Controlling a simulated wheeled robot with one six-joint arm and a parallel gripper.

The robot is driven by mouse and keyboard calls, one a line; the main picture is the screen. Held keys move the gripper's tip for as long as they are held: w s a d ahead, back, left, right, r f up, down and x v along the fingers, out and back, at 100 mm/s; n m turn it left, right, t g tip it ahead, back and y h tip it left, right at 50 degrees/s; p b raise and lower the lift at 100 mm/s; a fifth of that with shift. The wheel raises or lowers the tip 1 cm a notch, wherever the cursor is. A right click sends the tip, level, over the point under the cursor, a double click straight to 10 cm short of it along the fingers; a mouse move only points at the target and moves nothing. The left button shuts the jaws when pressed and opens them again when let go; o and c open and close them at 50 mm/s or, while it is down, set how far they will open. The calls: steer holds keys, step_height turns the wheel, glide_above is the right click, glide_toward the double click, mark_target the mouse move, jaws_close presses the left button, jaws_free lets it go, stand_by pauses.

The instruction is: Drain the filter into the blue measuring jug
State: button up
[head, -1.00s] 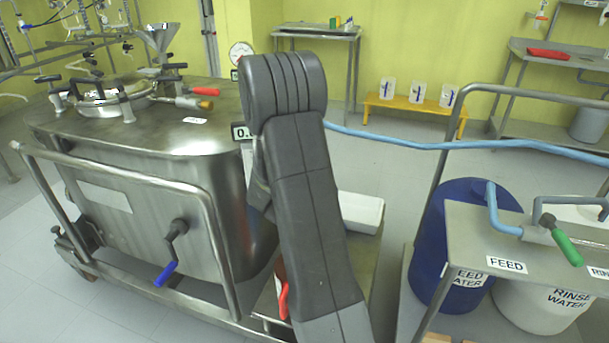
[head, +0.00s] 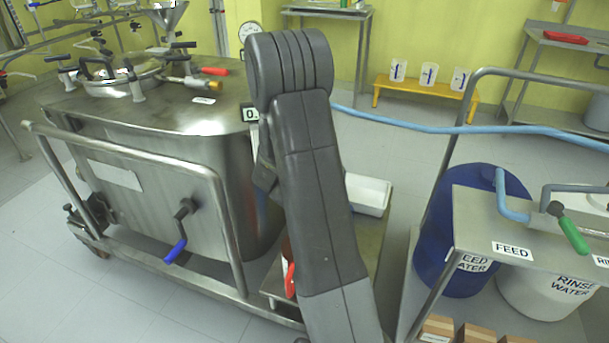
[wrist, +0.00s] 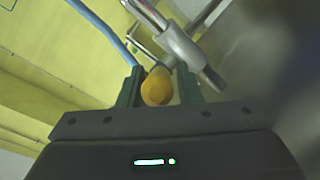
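In the wrist view my gripper (wrist: 160,84) has its two green fingers on either side of a yellow-orange rounded handle end (wrist: 157,88). The fingers stand apart; I cannot tell whether they press on it. A metal pipe fitting (wrist: 182,45) is just beyond. In the head view my gripper is hidden behind my own arm. Three pale jugs with blue marks (head: 397,71) (head: 428,75) (head: 460,79) stand on a low yellow bench (head: 425,97) at the back. I cannot identify the filter for certain.
A large steel vessel (head: 150,185) with a rail and blue-handled valve (head: 175,250) fills the left. A white tray (head: 368,195) sits beside it. A blue hose (head: 430,128) crosses behind. A blue drum (head: 450,240) and feed bench (head: 525,225) stand at right.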

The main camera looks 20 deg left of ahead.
steer(key=s+d+p, duration=0.1)
steer(key=s+p, duration=0.1)
steer(key=s, duration=2)
steer(key=shift+s+d+r, duration=0.2)
steer(key=shift+s+r, duration=0.15)
steer(key=shift+s, duration=0.05)
